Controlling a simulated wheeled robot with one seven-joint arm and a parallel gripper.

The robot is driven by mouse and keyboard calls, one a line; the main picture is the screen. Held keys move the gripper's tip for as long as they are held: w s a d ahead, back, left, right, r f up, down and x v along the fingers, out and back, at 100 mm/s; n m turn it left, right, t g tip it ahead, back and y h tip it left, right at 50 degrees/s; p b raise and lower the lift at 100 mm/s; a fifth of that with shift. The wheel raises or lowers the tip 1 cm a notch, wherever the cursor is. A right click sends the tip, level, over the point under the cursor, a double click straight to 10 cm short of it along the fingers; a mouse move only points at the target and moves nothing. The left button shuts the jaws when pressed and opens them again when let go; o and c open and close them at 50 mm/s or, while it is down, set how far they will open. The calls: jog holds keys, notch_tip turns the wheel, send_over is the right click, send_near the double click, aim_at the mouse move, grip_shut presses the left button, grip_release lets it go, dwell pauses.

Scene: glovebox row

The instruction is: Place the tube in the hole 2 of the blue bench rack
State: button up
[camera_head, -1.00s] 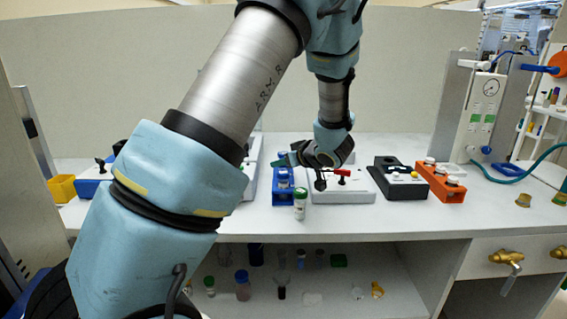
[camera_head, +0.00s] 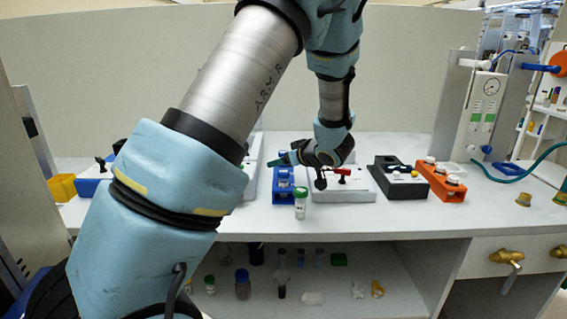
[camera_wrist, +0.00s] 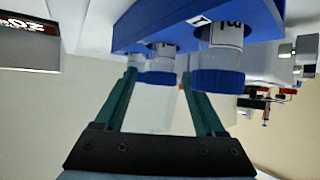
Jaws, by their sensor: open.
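The blue bench rack (camera_head: 284,197) stands on the bench, and my gripper (camera_head: 279,161) is above it. In the wrist view the blue rack (camera_wrist: 265,20) fills the upper part, appearing upside down. A blue-capped tube (camera_wrist: 218,78) with a printed label sits in it, right of my fingers. My gripper (camera_wrist: 158,78) holds nothing. I cannot tell which tube the task means, or which hole is hole 2.
A green-capped vial (camera_head: 300,203) stands close in front of the rack. A white device with a red lever (camera_head: 343,187), a black box (camera_head: 400,180) and an orange block (camera_head: 441,182) stand to the right. Several bottles are on the shelf below. The bench's front strip is mostly clear.

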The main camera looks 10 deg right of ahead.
jog(key=v, duration=1.2)
jog(key=shift+b, duration=0.4)
jog(key=w+a+m+h, duration=0.1)
jog(key=a+h, duration=0.1)
jog(key=w+a+m+h, duration=0.1)
jog(key=w+a+h, duration=0.1)
jog(key=a, duration=0.1)
jog(key=w+a+m+g+h, duration=0.1)
jog(key=w+a+h, duration=0.1)
jog(key=shift+a+f, duration=0.15)
jog(key=shift+f, duration=0.05)
jog(key=s+a+f+g, duration=0.1)
jog(key=s+a, duration=0.2)
jog(key=a, duration=0.1)
jog(key=s+a+f+m+g, duration=0.1)
jog(key=s+a+f+g, duration=0.1)
jog(key=s+a, duration=0.1)
jog(key=s+a+f+m+g, duration=0.1)
jog(key=s+a+g, duration=0.1)
jog(key=a, duration=0.3)
jog(key=shift+s+f, duration=0.15)
jog(key=shift+s, duration=0.75)
jog(key=s+a+f+g+y, duration=0.1)
jog(key=s+a+f+g, duration=0.1)
jog(key=s+a, duration=0.3)
jog(key=s+g, duration=0.1)
jog(key=s, duration=0.2)
jog(key=shift+a+f+m+g, duration=0.15)
jog(key=shift+a+m+g, duration=0.15)
jog(key=shift+a+m, duration=0.1)
